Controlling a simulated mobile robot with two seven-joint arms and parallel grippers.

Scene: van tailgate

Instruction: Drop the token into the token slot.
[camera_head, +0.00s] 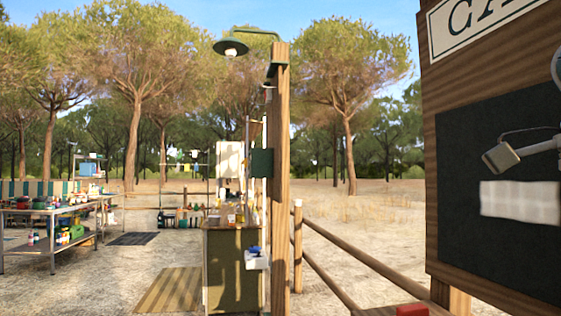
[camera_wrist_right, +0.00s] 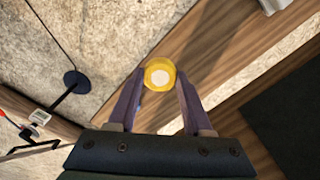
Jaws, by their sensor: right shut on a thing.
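The token (camera_wrist_right: 160,75) is a round yellow piece with a white centre in the right wrist view. It sits between the tips of my right gripper (camera_wrist_right: 159,80), which is shut on it. Wooden boards and sandy ground show behind it in that view. My left gripper is in neither view, and the head view shows neither gripper. I cannot make out the token slot in either view. A dark green box (camera_head: 262,163) is fixed to the wooden post (camera_head: 281,200) in the head view; no slot can be seen on it.
A wooden board (camera_head: 433,180) with a dark panel (camera_head: 470,240) stands close at the right. A rail fence (camera_head: 350,259) runs beside the post. A wooden counter (camera_head: 232,270) and a loaded table (camera_head: 55,210) stand farther left.

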